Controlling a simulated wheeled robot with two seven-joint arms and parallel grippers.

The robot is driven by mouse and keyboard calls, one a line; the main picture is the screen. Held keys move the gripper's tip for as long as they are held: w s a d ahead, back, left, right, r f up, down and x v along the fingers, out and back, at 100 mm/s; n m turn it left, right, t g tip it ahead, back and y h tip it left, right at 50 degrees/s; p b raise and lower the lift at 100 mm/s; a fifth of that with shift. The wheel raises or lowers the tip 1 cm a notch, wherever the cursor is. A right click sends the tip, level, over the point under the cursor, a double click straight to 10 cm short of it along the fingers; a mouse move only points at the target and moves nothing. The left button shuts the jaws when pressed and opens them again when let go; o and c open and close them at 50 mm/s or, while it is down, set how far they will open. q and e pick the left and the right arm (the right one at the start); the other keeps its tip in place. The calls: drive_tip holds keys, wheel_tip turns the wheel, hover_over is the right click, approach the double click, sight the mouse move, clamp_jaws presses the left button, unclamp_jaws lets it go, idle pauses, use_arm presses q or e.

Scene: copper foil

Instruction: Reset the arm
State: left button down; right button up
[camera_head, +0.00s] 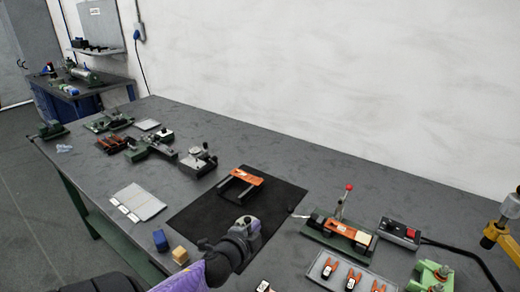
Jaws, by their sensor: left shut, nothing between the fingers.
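My left arm comes in from the bottom left, with a purple sleeve-like link. Its gripper (250,224) is over the front part of the black mat (200,215), shut and empty. The fingertips are small and hard to make out. An orange and black frame-like tool (241,183) lies on the mat beyond the gripper, apart from it. My right gripper is not in view.
A red-knobbed lever fixture (340,229), a grey tray (346,274) with orange-handled clips, a switch box (399,233) and a green fixture (431,275) stand right. The back right table is clear.

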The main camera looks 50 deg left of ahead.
use_arm(q)
drive_tip(key=s+d+f+n+g, duration=0.1)
drive_tip(key=s+d+n+g, duration=0.1)
drive_tip(key=d, duration=0.2)
drive_tip(key=s+d+f+n+g, duration=0.2)
drive_tip(key=s+d, duration=0.1)
drive_tip(key=d, duration=0.1)
drive_tip(key=s+d+f+n+g+h, duration=0.1)
drive_tip(key=s+d+n+g, duration=0.1)
drive_tip(key=d, duration=0.3)
drive_tip(key=shift+s+f+n, duration=0.15)
drive_tip(key=shift+s+n, duration=0.35)
drive_tip(key=shift+s, duration=0.2)
drive_tip(key=s+d+n+g+h, duration=0.1)
drive_tip(key=s+d+g+h, duration=0.4)
drive_tip(key=s+d, duration=0.5)
wheel_tip(320, 180, down, 18)
drive_tip(key=s+g+b, duration=0.1)
drive_tip(key=s+a+f+g+b, duration=0.1)
drive_tip(key=s+a+f, duration=0.1)
drive_tip(key=s+f, duration=0.9)
drive_tip(key=s, duration=0.2)
drive_tip(key=shift+s+a+f+y+b, duration=0.15)
drive_tip(key=shift+s+f+y+b, duration=0.15)
drive_tip(key=shift+s+f+y, duration=0.1)
drive_tip(key=shift+w, duration=0.1)
